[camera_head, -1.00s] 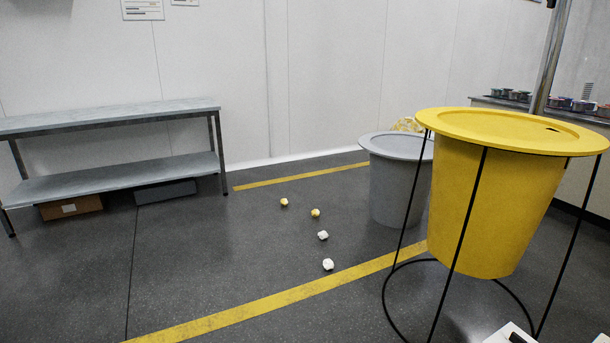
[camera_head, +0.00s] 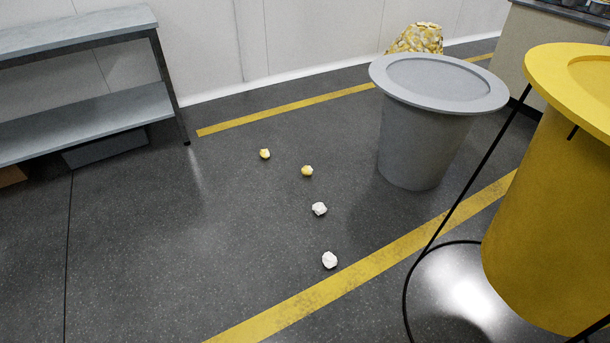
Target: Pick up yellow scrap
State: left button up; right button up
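Two small yellow scraps lie on the dark floor left of the grey bin. One yellow scrap (camera_head: 265,154) is farther back and to the left. The other yellow scrap (camera_head: 307,171) is a little nearer and to the right. Two white scraps lie nearer, one (camera_head: 319,209) below the yellow pair and one (camera_head: 330,260) close to the yellow floor line. Neither of my grippers shows in the head view.
A grey bin (camera_head: 420,148) stands right of the scraps. A yellow bin (camera_head: 545,225) in a black wire stand (camera_head: 470,192) is at the near right. A metal shelf bench (camera_head: 85,120) stands at the left. A yellow-white heap (camera_head: 417,38) shows behind the grey bin. Floor left of the scraps is clear.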

aim_at(306, 170)
jog(key=i+j+z, duration=0.2)
jog(key=i+j, duration=0.3)
jog(key=i, duration=0.3)
jog(key=i+j+z, duration=0.25)
jog(key=i+j, duration=0.35)
jog(key=i, duration=0.2)
jog(key=i+j+z, duration=0.2)
jog(key=i+j, duration=0.5)
jog(key=i+j+z, duration=0.25)
jog(key=i+j, duration=0.4)
jog(key=j, duration=0.2)
